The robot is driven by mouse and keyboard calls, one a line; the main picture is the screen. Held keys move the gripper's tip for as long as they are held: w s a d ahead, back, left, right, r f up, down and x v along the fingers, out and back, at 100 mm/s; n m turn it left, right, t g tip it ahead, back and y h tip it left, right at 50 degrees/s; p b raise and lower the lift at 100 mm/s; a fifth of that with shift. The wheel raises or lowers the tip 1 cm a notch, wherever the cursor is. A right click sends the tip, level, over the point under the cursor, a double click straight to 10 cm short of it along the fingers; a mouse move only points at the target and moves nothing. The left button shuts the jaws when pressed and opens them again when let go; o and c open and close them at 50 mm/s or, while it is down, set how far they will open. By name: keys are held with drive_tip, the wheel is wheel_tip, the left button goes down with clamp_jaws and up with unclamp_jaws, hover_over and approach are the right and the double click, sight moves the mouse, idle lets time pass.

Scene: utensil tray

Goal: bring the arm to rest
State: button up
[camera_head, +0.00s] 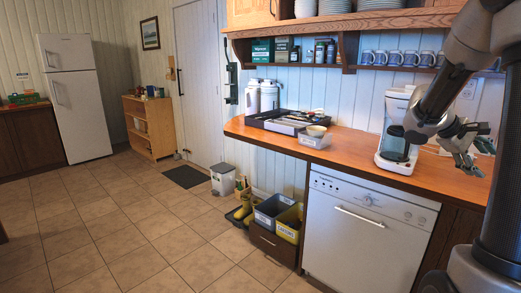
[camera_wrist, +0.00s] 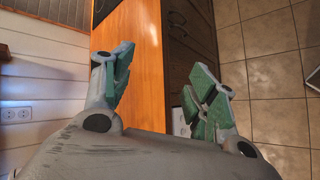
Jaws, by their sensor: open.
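My gripper (camera_head: 466,160) is at the right of the head view, above the wooden counter (camera_head: 265,133) and to the right of the white coffee machine (camera_head: 394,130). In the wrist view my gripper (camera_wrist: 165,88) has its two green-padded fingers spread wide apart. Nothing is between them. The counter (camera_wrist: 140,75) and the floor show beyond the fingers. My arm bends at the right edge of the head view and hides part of the counter's right end.
Mugs (camera_head: 397,58) line the shelf above. A white dishwasher (camera_head: 362,220) is under the counter. The tiled floor at left is clear.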

drive_tip(key=s+a+t+y, duration=0.2)
drive_tip(key=s+a, duration=0.3)
drive_tip(key=a, duration=0.4)
drive_tip(key=s+a+m+t+y, duration=0.1)
drive_tip(key=s+a+y, duration=0.4)
drive_tip(key=a, duration=0.4)
drive_tip(key=s+a+m+t+y, duration=0.1)
drive_tip(key=s+a+t+y, duration=0.1)
drive_tip(key=s+a, duration=0.4)
drive_tip(key=a+y, duration=0.1)
drive_tip(key=a, duration=0.2)
drive_tip(key=shift+s+a+r+t+y, duration=0.3)
drive_tip(key=shift+s+a, duration=0.1)
